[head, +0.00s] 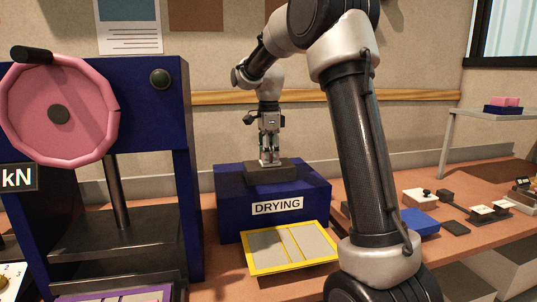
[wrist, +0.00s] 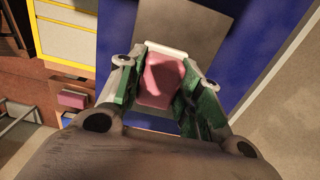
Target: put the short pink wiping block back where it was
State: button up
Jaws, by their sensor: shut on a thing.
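My gripper (head: 269,161) points down over the dark slab (head: 272,174) on top of the blue box labelled DRYING (head: 230,215). In the wrist view my gripper (wrist: 160,84) is shut on a pink block (wrist: 160,75), held between the green-lined fingers. A thin white strip shows at the block's far end. The slab (wrist: 185,30) lies beyond the fingertips against the blue box top. I cannot tell whether the block touches the slab. The block is not clearly seen in the head view.
A yellow-framed tray (head: 262,267) lies in front of the box. A blue press (head: 190,130) with a pink wheel (head: 35,125) stands at the left. At right are a blue case (head: 418,222), small devices, and a raised shelf with pink pieces (head: 505,102). The wall is close behind.

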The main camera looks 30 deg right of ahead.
jog(key=o, duration=1)
jog(key=shift+f, duration=0.1)
notch_tip(320, 180, up, 12)
jog(key=f, duration=0.1)
jog(key=s+r+n+t, duration=0.1)
jog(key=s+r+n, duration=0.25)
jog(key=s, duration=0.45)
jog(key=s+f+n+t, duration=0.1)
jog(key=s+f+n, duration=0.3)
jog(key=s, duration=0.4)
jog(key=s+f+n+t, duration=0.1)
jog(key=s+f+n, duration=0.4)
jog(key=s+n, duration=0.2)
jog(key=s+f+n+t, duration=0.1)
jog(key=s+f+n, duration=0.3)
jog(key=s, duration=0.5)
jog(key=shift+s+a+f+n, duration=0.25)
jog(key=shift+a+n, duration=0.1)
jog(key=shift+n, duration=0.5)
jog(key=shift+r, duration=0.1)
